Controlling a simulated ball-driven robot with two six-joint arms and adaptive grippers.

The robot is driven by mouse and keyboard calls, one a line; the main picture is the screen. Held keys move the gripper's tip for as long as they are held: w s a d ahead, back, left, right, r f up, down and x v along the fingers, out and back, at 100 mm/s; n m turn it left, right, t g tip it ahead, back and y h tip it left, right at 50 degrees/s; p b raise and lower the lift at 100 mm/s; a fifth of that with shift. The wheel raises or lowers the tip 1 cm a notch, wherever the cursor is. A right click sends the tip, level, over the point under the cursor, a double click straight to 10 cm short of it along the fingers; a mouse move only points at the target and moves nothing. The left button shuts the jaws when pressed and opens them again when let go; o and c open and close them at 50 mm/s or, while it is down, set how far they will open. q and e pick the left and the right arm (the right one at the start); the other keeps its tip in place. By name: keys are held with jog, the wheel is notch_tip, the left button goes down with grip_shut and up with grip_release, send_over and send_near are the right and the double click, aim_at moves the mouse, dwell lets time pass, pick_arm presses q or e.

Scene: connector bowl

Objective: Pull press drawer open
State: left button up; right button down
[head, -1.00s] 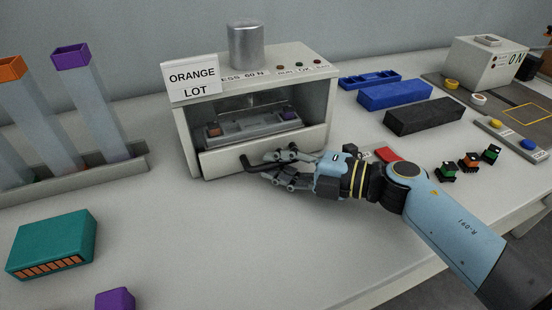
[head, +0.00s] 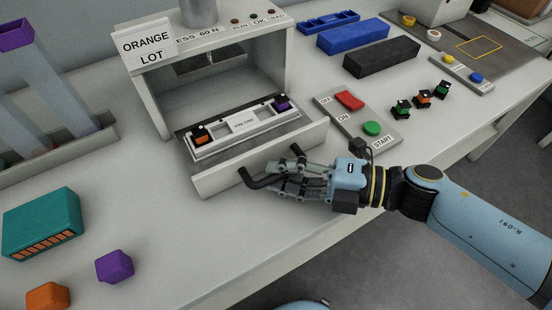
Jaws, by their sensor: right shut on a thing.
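The press (head: 150,95) is a grey box with an "ORANGE LOT" sign (head: 146,50) on its left front. Its drawer (head: 215,184) stands out from the housing toward me. In the drawer lies a light fixture (head: 205,149) with an orange connector (head: 201,135) at its left and a purple one (head: 281,103) at its right. A dark bar handle (head: 256,181) is on the drawer front. My right gripper (head: 276,178) is shut on the handle, and its fingers hide part of it. My left gripper is not in view.
A button panel (head: 382,137) with red and green buttons is right of the drawer. Blue (head: 352,37) and black (head: 380,58) blocks lie behind it. A teal box (head: 42,224), a purple block (head: 115,266) and an orange block (head: 48,297) are at the left front.

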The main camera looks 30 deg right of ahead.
jog(key=shift+w+r, duration=0.1)
jog(key=shift+r, duration=0.1)
jog(key=c, duration=1.6)
grip_release()
jog(key=shift+f, duration=0.1)
jog(key=shift+s+d, duration=0.25)
jog(key=shift+s, duration=0.05)
jog(key=v, duration=1.1)
jog(key=shift+s+d, duration=0.15)
